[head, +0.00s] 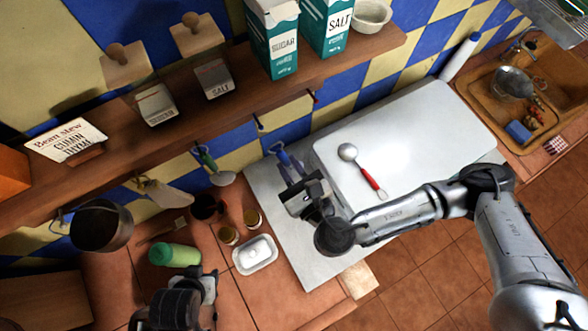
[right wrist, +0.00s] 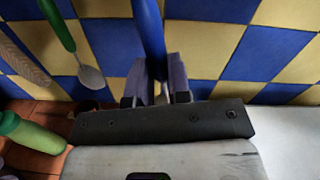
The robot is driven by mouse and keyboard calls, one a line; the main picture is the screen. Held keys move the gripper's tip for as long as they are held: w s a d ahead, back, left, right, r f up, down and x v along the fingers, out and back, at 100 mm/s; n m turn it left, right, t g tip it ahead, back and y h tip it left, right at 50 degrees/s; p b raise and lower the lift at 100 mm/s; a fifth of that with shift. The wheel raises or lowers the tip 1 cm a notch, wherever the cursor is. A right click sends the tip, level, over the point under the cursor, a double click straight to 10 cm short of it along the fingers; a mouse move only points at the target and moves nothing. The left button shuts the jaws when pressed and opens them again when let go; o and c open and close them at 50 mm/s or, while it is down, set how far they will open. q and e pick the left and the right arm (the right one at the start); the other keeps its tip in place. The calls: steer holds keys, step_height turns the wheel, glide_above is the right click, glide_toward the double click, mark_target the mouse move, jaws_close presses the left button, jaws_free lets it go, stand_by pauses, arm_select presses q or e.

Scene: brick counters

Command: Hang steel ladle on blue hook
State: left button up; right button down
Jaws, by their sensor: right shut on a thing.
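My right gripper (head: 297,182) is shut on a blue-handled utensil (head: 284,154), just in front of the tiled wall below the shelf. In the right wrist view the blue handle (right wrist: 149,35) rises upright between the fingers (right wrist: 160,85); its lower end is mostly hidden by the gripper. A steel round-bowled utensil with a red handle (head: 370,180) lies on the white counter slab. Small hooks sit under the shelf edge, one (head: 259,123) left of the right gripper and a reddish one (head: 314,97) farther right; the first one's colour is unclear. My left gripper (head: 205,287) is low in the picture, its fingers unclear.
A green-handled utensil (head: 206,160) hangs from the shelf (head: 330,70). A pot (head: 100,226) hangs farther left. The white slab (head: 420,130) is mostly clear.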

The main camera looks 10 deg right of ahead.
steer(key=f+b+x, duration=0.1)
steer(key=b+x, duration=0.1)
steer(key=x, duration=0.5)
steer(key=shift+w+f, duration=0.15)
steer(key=shift+f, duration=0.1)
stand_by(0.6)
steer(key=shift+f, duration=0.1)
stand_by(0.4)
steer(key=c, duration=1)
jaws_free()
